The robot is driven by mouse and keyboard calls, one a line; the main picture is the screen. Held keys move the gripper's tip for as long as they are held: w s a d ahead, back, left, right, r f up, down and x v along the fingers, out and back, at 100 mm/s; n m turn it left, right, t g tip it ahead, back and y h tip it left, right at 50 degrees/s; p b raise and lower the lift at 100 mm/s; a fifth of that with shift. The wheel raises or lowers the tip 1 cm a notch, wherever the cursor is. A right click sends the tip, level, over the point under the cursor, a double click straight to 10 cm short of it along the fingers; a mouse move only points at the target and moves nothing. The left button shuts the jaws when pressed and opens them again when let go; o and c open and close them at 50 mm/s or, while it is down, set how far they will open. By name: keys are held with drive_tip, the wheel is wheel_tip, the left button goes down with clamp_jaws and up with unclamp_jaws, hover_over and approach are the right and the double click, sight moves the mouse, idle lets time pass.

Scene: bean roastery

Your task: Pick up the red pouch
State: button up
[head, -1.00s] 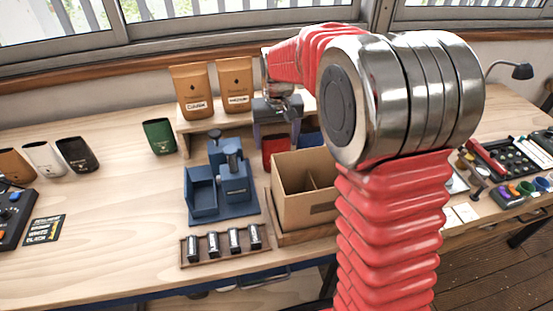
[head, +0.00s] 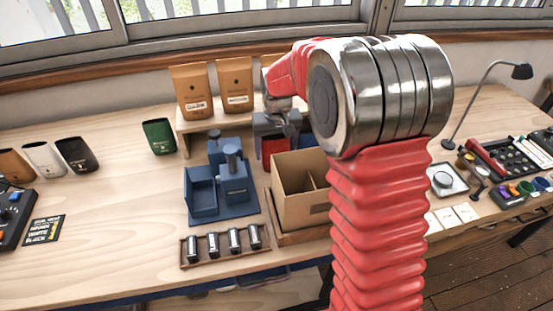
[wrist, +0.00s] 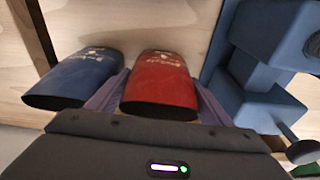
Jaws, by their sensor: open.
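The red pouch (head: 273,147) stands on the bench below the shelf, partly hidden by my gripper and the cardboard box. In the wrist view the red pouch (wrist: 160,82) lies between my two purple-grey fingers, one on each side. My gripper (head: 276,136) is open around it. The wrist view shows a small gap at the right finger (wrist: 213,105); whether the left finger touches the pouch I cannot tell.
A blue pouch (wrist: 75,80) is close beside the left finger in the wrist view. The blue machine (head: 232,182) stands on the other side. A divided cardboard box (head: 298,205) is in front. Tan bags (head: 193,92) stand on the shelf above. A green pouch (head: 158,136) is further left.

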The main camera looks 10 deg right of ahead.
drive_tip(key=shift+c, duration=0.5)
drive_tip(key=c, duration=0.5)
drive_tip(key=shift+c, duration=0.3)
wheel_tip(320, 180, up, 18)
idle(0.5)
